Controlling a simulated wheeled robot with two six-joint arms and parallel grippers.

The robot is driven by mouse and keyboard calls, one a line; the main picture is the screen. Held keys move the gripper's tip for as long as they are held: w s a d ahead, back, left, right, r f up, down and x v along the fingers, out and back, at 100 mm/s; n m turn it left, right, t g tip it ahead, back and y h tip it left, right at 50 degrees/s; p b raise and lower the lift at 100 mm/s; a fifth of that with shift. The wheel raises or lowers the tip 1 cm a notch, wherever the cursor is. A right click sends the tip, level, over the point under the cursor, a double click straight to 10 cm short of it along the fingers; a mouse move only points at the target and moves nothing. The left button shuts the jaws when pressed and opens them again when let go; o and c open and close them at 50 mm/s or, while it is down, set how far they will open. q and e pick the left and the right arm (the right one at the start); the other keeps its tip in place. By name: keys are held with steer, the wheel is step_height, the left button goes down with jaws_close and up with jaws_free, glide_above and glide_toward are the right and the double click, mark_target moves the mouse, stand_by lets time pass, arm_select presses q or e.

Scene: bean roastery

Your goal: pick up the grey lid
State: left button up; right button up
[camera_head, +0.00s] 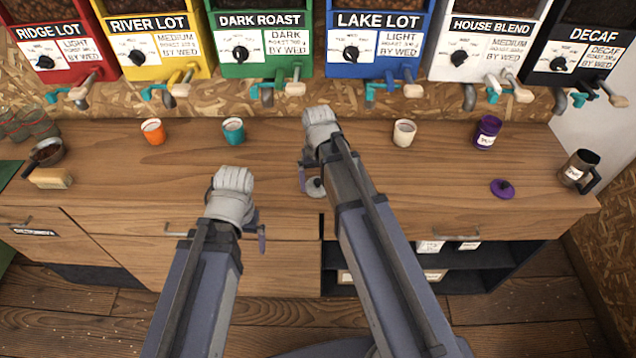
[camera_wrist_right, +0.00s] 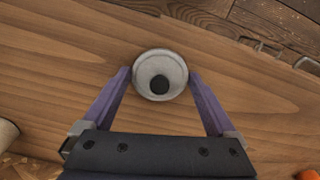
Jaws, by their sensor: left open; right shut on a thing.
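The grey lid (camera_head: 316,188) with a dark knob is at the front middle of the wooden counter, partly hidden by my right arm in the head view. In the right wrist view the round lid (camera_wrist_right: 160,64) sits between the two purple fingertips of my right gripper (camera_wrist_right: 160,80), which is shut on its rim from both sides. I cannot tell whether the lid touches the counter. My right gripper also shows in the head view (camera_head: 314,180). My left gripper (camera_head: 260,238) is open and apart from the lid, at the counter's front edge.
Orange (camera_head: 153,132), teal (camera_head: 233,131), cream (camera_head: 404,133) and purple (camera_head: 487,132) canisters stand along the counter. A purple lid (camera_head: 502,188) and a dark mug (camera_head: 579,172) are at the right. Dispensers line the back. Counter left of centre is clear.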

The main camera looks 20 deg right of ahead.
mark_target(318, 182)
step_height(318, 182, up, 10)
steer(key=p, duration=0.9)
steer(key=shift+p, duration=0.4)
